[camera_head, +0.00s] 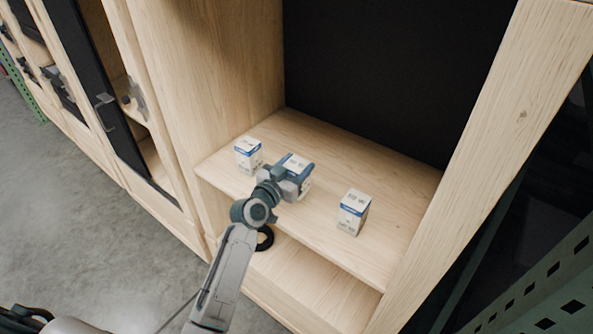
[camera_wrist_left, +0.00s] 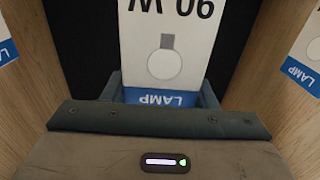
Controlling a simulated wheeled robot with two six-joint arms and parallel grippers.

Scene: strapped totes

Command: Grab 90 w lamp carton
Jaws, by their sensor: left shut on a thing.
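Three small white-and-blue cartons are on the wooden shelf in the head view: a left one (camera_head: 249,154), a middle one (camera_head: 297,163) and a right one (camera_head: 353,212). My left gripper (camera_head: 299,176) is at the middle carton and covers part of it. In the left wrist view the carton straight ahead (camera_wrist_left: 172,45) reads "90 W" and "LAMP", upside down, with a bulb drawing. My left gripper (camera_wrist_left: 165,92) is shut on this carton, its fingers at the sides. The carton's far side is hidden. My right gripper is in neither view.
The shelf board (camera_head: 312,218) has clear room between the middle and right cartons. A wooden side wall (camera_head: 215,70) stands on the left and a wooden post (camera_head: 480,150) on the right. A lower shelf (camera_head: 310,285) lies beneath.

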